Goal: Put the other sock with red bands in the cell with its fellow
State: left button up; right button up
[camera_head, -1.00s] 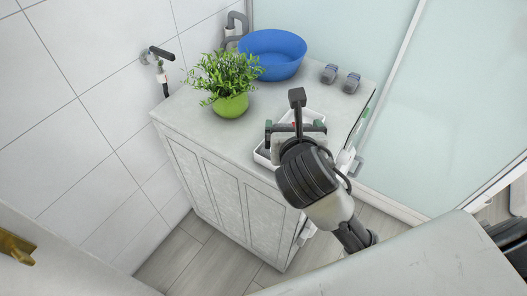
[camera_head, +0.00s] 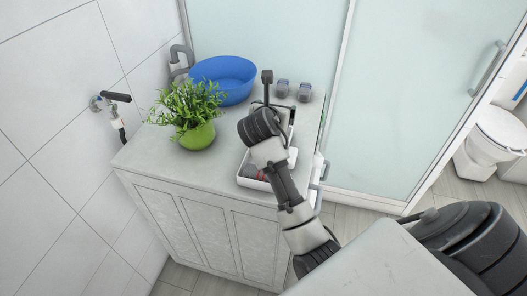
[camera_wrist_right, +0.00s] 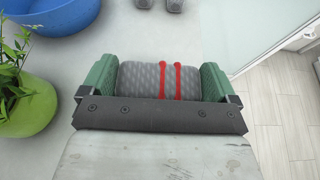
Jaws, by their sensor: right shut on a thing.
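My right gripper (camera_wrist_right: 160,82) is shut on a grey knitted sock with two red bands (camera_wrist_right: 150,80), which lies across between its green fingers in the right wrist view. In the head view my right arm hides the gripper and this sock. A white tray (camera_head: 243,182) stands on the cabinet top, partly behind my right forearm. A dark thing with some red (camera_head: 260,174) lies in its near end, too small to tell clearly. The tray's other cells are mostly hidden. My left gripper is not in view.
A potted plant (camera_head: 198,136) and a blue basin (camera_head: 224,78) stand left of and behind the tray on the cabinet (camera_head: 165,160). Two small grey-blue things (camera_head: 282,88) (camera_head: 304,92) lie at the back right. A glass panel (camera_head: 270,40) rises behind.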

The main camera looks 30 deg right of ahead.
jog(key=s+a+f, duration=0.1)
jog(key=a+f, duration=0.1)
jog(key=s+a+f, duration=0.1)
jog(key=f, duration=0.2)
jog(key=s+a+f, duration=0.1)
jog(key=a+f, duration=0.1)
jog(key=f, duration=0.1)
jog(key=shift+s+a, duration=0.2)
jog(key=shift+a, duration=0.1)
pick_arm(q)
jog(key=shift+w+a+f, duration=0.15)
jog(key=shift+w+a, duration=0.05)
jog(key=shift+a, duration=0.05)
pick_arm(e)
jog(key=shift+f, duration=0.15)
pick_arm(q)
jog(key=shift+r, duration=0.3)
pick_arm(e)
jog(key=shift+f, duration=0.35)
jog(key=o, duration=0.6)
jog(key=shift+f, duration=0.15)
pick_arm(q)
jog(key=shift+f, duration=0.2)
